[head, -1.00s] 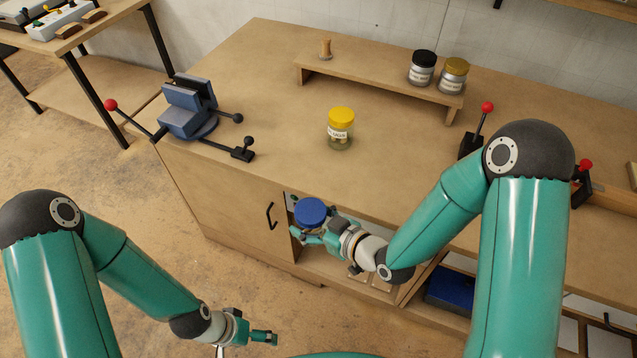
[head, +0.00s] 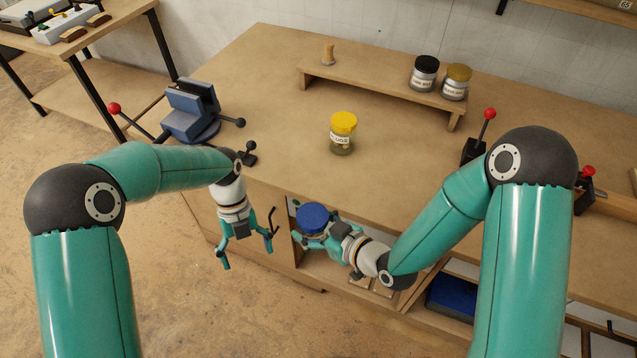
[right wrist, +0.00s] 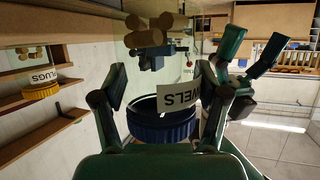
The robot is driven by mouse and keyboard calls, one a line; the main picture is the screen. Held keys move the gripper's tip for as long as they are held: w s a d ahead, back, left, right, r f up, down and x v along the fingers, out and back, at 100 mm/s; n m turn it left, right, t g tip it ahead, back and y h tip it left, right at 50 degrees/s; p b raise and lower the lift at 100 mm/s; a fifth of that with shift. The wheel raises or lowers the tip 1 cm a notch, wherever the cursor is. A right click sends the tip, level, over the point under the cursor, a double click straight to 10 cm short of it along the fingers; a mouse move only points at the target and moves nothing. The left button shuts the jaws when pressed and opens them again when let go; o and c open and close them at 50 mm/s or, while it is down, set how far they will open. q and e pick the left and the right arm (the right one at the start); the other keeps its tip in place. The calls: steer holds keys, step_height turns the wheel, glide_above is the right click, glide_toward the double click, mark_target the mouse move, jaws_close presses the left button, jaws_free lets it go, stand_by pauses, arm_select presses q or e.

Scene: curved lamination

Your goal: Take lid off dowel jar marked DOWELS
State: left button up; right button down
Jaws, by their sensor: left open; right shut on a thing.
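The dowel jar with its blue lid (head: 312,217) is held in front of the bench by my right gripper (head: 317,232), which is shut on it. From the head view the lid hides most of the jar body. In the right wrist view the jar appears upside down, with its DOWELS label (right wrist: 192,95), the ribbed blue lid (right wrist: 162,128) on it and wooden dowels (right wrist: 155,32) showing. My left gripper (head: 247,256) is open and empty, left of the jar and apart from it, fingers pointing down. It also shows in the right wrist view (right wrist: 250,55).
A yellow-lidded PLUGS jar (head: 342,135) stands on the bench top (head: 270,110). A blue vise (head: 190,112) is at the left, and a raised shelf (head: 375,88) holds black- and gold-lidded jars (head: 425,73). The bench front edge and cabinet handle (head: 272,222) are near my left gripper.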

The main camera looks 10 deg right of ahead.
arm_select(q)
steer(key=w+d+r+m+t+y, duration=0.1)
steer(key=w+d+r+m+t, duration=0.2)
steer(key=r, duration=0.4)
step_height(320, 180, up, 10)
steer(key=m+t, duration=0.1)
steer(key=m, duration=0.2)
glide_above(318, 213)
steer(key=shift+w+a+r, duration=0.1)
steer(key=shift+w+a, duration=0.05)
steer(key=shift+d, duration=0.2)
steer(key=shift+f, duration=3.95)
